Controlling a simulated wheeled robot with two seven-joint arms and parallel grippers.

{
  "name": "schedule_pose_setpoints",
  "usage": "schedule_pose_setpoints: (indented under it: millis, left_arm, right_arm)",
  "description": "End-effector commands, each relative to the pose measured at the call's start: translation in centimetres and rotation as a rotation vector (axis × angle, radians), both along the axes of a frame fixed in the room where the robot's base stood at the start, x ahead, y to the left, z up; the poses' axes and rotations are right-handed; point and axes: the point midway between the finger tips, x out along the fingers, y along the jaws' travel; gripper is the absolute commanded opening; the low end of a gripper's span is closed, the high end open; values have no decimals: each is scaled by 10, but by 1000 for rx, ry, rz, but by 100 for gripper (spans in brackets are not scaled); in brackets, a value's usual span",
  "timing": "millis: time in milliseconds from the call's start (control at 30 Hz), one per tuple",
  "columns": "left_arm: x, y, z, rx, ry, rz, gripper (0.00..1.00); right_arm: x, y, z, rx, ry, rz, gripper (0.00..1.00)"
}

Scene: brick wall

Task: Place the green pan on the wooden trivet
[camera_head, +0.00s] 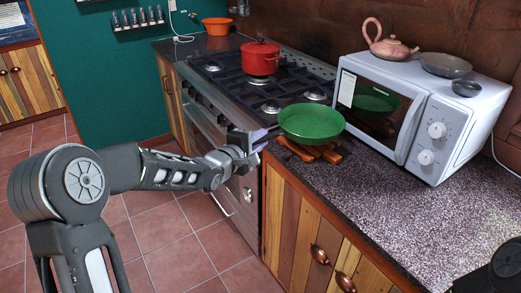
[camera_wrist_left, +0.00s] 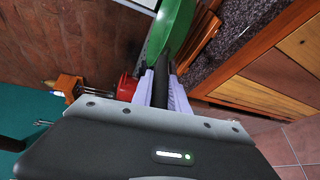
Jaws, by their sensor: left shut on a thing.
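The green pan (camera_head: 312,121) is over the wooden trivet (camera_head: 318,152) near the counter's front edge, left of the microwave. The trivet's brown slats show below the pan's near side; the rest is hidden. I cannot tell whether the pan touches it. My left gripper (camera_head: 259,138) is shut on the pan's handle, at the pan's left. In the left wrist view the dark handle (camera_wrist_left: 161,88) lies between the pale fingers, with the green pan (camera_wrist_left: 171,25) beyond and the trivet (camera_wrist_left: 202,30) beside it. My right gripper is not in view.
A white microwave (camera_head: 447,125) bears a teapot (camera_head: 388,42) and bowls (camera_head: 445,65). A red pot (camera_head: 261,60) stands on the stove (camera_head: 238,88), behind the pan. The counter (camera_head: 400,210) in front of the microwave is clear.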

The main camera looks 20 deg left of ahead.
Motion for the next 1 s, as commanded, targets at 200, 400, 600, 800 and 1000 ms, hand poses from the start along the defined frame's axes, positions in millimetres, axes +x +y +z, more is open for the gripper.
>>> schedule_pose_setpoints:
  millis: [200,400,600,800,1000]
  left_arm:
    - [1,-1,-21,-3,-5,-1,0]
    - [1,-1,-33,-2,-9,-1,0]
    - [1,-1,-32,-2,-9,0,0]
    - [0,0,-39,1,2,1,25]
    - [0,0,-39,1,2,1,41]
  right_arm:
    - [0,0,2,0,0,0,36]
    - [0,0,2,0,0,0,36]
    - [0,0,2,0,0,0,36]
    - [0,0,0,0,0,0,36]
    - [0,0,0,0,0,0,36]
